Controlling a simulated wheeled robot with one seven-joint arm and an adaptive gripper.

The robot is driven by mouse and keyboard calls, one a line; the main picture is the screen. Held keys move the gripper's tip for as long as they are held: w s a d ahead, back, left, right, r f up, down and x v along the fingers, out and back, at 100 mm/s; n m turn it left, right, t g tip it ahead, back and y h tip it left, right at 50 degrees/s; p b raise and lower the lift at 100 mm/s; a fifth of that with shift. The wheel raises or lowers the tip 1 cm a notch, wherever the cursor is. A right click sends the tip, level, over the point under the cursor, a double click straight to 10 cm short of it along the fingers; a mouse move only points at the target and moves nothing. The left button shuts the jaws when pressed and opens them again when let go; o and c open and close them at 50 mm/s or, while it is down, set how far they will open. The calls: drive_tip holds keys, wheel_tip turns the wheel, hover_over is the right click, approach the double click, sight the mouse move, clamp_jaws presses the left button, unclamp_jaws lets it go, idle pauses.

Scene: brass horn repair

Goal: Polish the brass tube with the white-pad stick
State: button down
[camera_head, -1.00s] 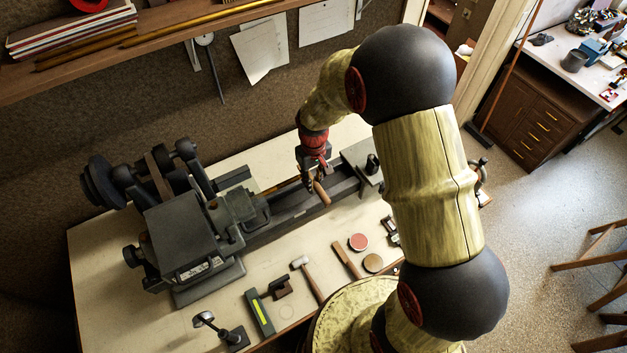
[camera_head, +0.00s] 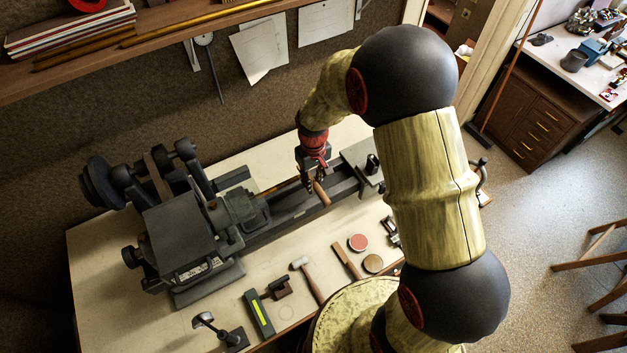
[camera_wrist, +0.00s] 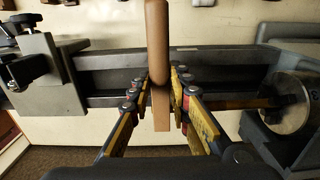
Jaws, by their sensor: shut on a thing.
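My gripper (camera_wrist: 164,84) is shut on a tan wooden stick (camera_wrist: 157,40), which also shows below the gripper in the head view (camera_head: 322,193). In the wrist view its rounded handle sticks up between the fingers and a flatter part shows below them. I cannot make out a white pad on it. The brass tube (camera_wrist: 243,103) runs out from the round chuck (camera_wrist: 287,102) at the right of the wrist view, toward the fingers. In the head view only a short piece of the tube (camera_head: 268,190) shows beside the lathe. I cannot tell whether stick and tube touch.
The dark lathe (camera_head: 185,235) stands on the pale bench (camera_head: 105,275), its bed running under my gripper. A mallet (camera_head: 308,278), a second wooden stick (camera_head: 346,260), a red-topped tin (camera_head: 358,242) and a brown disc (camera_head: 373,263) lie at the front. The wall shelf (camera_head: 170,30) is above.

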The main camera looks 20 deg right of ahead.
sight(319, 190)
drive_tip(key=shift+s+d+r+p, duration=0.2)
drive_tip(key=shift+s+r+p, duration=0.25)
drive_tip(key=shift+s+r, duration=0.45)
drive_tip(key=shift+s+d+r+p, duration=0.2)
drive_tip(key=shift+s+r+p, duration=0.3)
drive_tip(key=shift+s, duration=0.55)
